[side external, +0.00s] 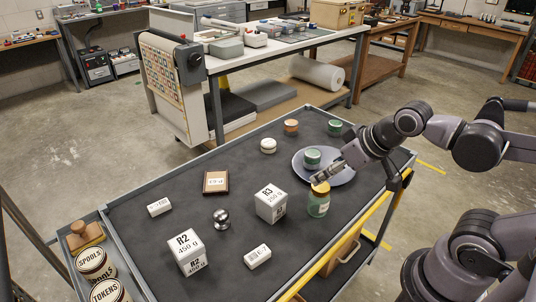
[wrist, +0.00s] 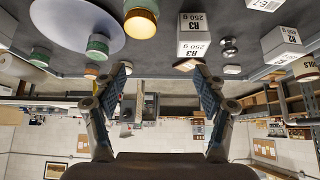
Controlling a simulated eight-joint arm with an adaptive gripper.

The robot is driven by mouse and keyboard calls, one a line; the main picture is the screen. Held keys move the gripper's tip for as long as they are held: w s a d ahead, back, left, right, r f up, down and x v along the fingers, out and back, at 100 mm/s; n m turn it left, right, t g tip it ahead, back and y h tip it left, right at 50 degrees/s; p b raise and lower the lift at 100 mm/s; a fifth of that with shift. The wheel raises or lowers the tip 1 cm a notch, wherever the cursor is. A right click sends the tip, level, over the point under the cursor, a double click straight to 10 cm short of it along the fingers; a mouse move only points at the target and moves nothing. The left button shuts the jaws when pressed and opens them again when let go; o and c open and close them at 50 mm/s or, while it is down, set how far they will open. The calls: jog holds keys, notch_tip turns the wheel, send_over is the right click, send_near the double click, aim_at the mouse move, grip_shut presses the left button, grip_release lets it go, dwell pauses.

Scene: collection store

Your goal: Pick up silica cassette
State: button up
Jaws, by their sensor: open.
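No label in view reads silica cassette, so I cannot tell for certain which thing it is. Small white labelled blocks lie on the dark bench top: one at the front (side external: 258,257) and one at the left (side external: 159,206). A brown-framed flat piece with a white label (side external: 216,182) lies behind them. My gripper (side external: 322,177) is above the right part of the top, close to a green jar with a yellow lid (side external: 319,203). In the wrist view my gripper (wrist: 162,95) is open, with nothing between its fingers.
White boxes R3 (side external: 271,203) and R2 (side external: 187,252) and a metal knob (side external: 221,218) stand mid-bench. More small tins stand at the back. Raised edges surround the top; its left-back area is clear.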

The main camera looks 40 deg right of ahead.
jog(key=shift+o, duration=0.2)
jog(key=w+d+r+m+g, duration=0.2)
jog(key=w+d+r+m, duration=0.4)
jog(key=w, duration=0.3)
jog(key=m+g, duration=0.5)
jog(key=m, duration=0.8)
send_over(336, 122)
notch_tip(336, 122, down, 10)
jog(key=shift+s+a+f, duration=0.1)
jog(key=shift+s+a, duration=0.2)
jog(key=shift+s, duration=0.15)
notch_tip(336, 122, down, 5)
jog(key=shift+f, duration=0.2)
jog(key=shift+w+d+f, duration=0.1)
jog(key=shift+w+f, duration=0.1)
jog(key=shift+f, duration=1.1)
jog(key=shift+w+d+f, duration=0.1)
jog(key=shift+w+f, duration=0.1)
jog(key=shift+f, duration=1.1)
jog(key=c, duration=1.3)
